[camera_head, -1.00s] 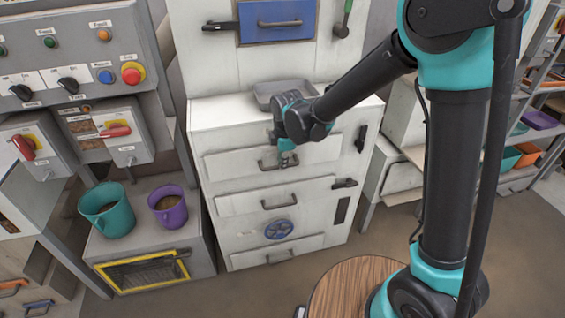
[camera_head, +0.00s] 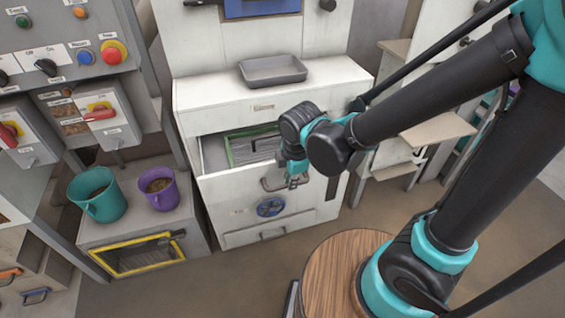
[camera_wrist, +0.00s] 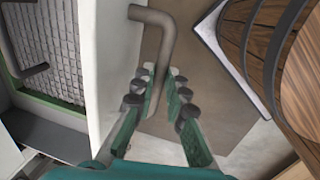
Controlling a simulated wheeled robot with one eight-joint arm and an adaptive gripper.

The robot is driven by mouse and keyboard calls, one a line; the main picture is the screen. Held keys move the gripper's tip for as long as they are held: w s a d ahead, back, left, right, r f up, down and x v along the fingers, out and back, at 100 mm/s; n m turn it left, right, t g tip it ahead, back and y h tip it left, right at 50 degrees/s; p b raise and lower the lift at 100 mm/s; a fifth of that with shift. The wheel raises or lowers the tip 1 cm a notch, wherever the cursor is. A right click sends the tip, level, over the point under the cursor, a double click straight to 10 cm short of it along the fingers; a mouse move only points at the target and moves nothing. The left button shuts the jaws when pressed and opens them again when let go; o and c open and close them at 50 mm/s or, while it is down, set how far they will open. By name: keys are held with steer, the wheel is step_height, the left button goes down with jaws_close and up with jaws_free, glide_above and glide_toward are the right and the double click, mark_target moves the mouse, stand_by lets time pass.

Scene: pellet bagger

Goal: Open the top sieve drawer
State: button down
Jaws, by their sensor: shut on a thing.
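The top sieve drawer (camera_head: 222,192) of the white cabinet stands pulled out, its inside showing from above. In it lies a sieve with a green frame and grey mesh (camera_head: 250,147), also seen at the left of the wrist view (camera_wrist: 45,50). My gripper (camera_head: 297,181) is at the drawer's grey bar handle (camera_head: 268,185), in front of the drawer face. In the wrist view the handle (camera_wrist: 152,15) runs down between my gripper's two ridged fingers (camera_wrist: 160,85), which are shut on it. My arm hides the drawer's right part.
A grey tray (camera_head: 273,70) lies on the cabinet top. A lower drawer with a blue wheel (camera_head: 271,207) is below. A teal bucket (camera_head: 98,197) and a purple bucket (camera_head: 158,189) stand left. A round wooden top (camera_head: 335,270) is in front, with bare floor between.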

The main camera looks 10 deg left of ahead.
steer(key=s+d, duration=0.5)
steer(key=s, duration=0.3)
steer(key=shift+s, duration=0.25)
steer(key=c, duration=1.5)
jaws_free()
steer(key=shift+d, duration=0.1)
steer(key=shift+c, duration=0.2)
step_height(320, 180, up, 12)
steer(key=s+d, duration=0.1)
steer(key=s, duration=0.1)
steer(key=shift+d+f, duration=0.1)
